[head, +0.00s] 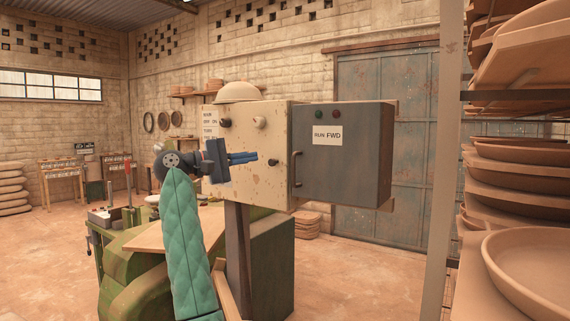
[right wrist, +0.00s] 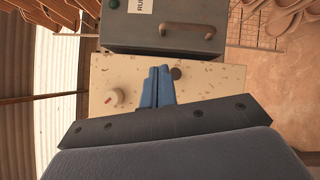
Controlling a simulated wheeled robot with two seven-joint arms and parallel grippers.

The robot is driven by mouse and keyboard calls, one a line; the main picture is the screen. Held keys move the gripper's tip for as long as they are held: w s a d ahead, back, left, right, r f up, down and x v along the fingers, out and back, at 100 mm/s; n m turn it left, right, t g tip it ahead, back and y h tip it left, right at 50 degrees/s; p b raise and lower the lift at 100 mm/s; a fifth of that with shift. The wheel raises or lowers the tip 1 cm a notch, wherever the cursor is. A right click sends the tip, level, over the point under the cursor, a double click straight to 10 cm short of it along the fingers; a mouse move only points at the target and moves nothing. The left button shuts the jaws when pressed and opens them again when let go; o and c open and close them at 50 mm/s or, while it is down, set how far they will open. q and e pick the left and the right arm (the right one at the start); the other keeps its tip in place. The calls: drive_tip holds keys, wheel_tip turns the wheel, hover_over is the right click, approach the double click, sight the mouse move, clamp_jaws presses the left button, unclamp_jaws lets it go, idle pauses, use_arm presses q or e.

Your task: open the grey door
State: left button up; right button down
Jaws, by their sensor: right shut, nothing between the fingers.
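The grey door (head: 345,165) is on the right part of a cream control box (head: 262,185). It bears a RUN FWD label and lamps, and looks shut. Its bar handle (head: 296,169) is upright at the door's left edge; the handle also shows in the right wrist view (right wrist: 188,29). My right gripper (head: 256,157) is shut and empty, its blue fingers pointing right in front of the cream panel, left of the handle and apart from it. My left gripper is out of view.
A pale knob (head: 260,122) sits on the cream panel, and a bowl-shaped cap (head: 237,92) lies on top of the box. A rack of clay dishes (head: 530,190) stands close on the right. A workbench (head: 125,215) is at the left. Floor shows between box and rack.

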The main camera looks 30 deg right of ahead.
drive_tip(key=s+f+m+y, duration=0.1)
drive_tip(key=f+m, duration=0.1)
drive_tip(key=m, duration=0.1)
drive_tip(key=p, duration=0.3)
approach(302, 162)
drive_tip(key=d, duration=0.3)
drive_tip(key=shift+d+m+g, duration=0.4)
drive_tip(key=shift+d, duration=0.55)
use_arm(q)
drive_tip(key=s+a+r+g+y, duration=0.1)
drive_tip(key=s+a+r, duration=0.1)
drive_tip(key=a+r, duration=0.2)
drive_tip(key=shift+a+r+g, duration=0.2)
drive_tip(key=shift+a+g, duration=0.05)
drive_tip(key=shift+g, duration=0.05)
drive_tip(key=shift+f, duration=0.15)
